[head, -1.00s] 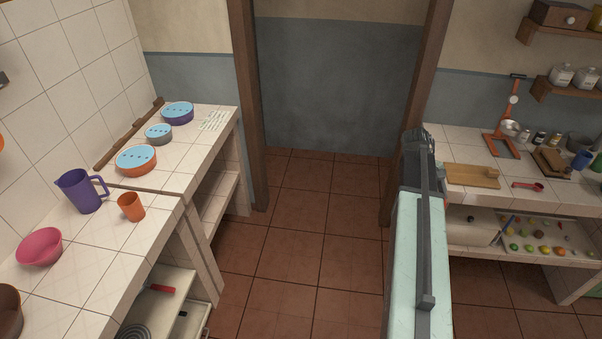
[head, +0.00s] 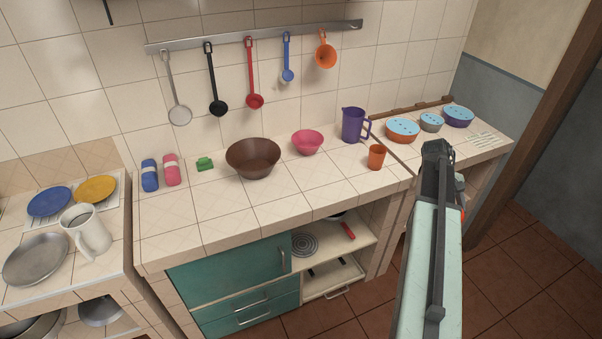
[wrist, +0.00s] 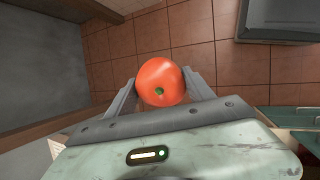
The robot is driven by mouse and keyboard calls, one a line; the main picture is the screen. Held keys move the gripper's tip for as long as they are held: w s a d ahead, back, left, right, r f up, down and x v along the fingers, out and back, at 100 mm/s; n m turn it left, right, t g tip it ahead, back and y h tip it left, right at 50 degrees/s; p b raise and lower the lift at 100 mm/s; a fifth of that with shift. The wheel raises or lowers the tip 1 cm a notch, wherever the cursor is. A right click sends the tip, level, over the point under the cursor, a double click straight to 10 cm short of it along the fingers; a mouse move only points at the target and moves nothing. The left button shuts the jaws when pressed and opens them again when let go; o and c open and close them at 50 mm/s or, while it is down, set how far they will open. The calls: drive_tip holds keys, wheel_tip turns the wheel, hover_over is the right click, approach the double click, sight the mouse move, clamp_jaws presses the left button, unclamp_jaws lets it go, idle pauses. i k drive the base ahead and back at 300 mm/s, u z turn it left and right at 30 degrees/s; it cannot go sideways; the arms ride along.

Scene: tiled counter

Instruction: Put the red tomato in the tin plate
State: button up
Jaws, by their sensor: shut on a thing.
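The red tomato (wrist: 160,84) is between the two fingers of my gripper (wrist: 159,78) in the wrist view, with its green stem spot facing the camera. The gripper is shut on it and holds it over the tiled floor. A grey metal plate, which looks like the tin plate (head: 35,260), lies on the left counter in the head view, well to the left of my arm. In the head view my arm hides most of the gripper and I cannot clearly make out the tomato.
A white mug (head: 92,238) stands just right of the plate, with a blue plate (head: 49,202) and a yellow plate (head: 95,189) behind. The middle counter holds a brown bowl (head: 253,158), pink bowl (head: 307,142), purple jug (head: 354,125) and orange cup (head: 376,158). Its front part is clear.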

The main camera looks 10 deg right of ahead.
sight(55, 253)
drive_tip(key=u, duration=2.8)
drive_tip(key=i, duration=1.7)
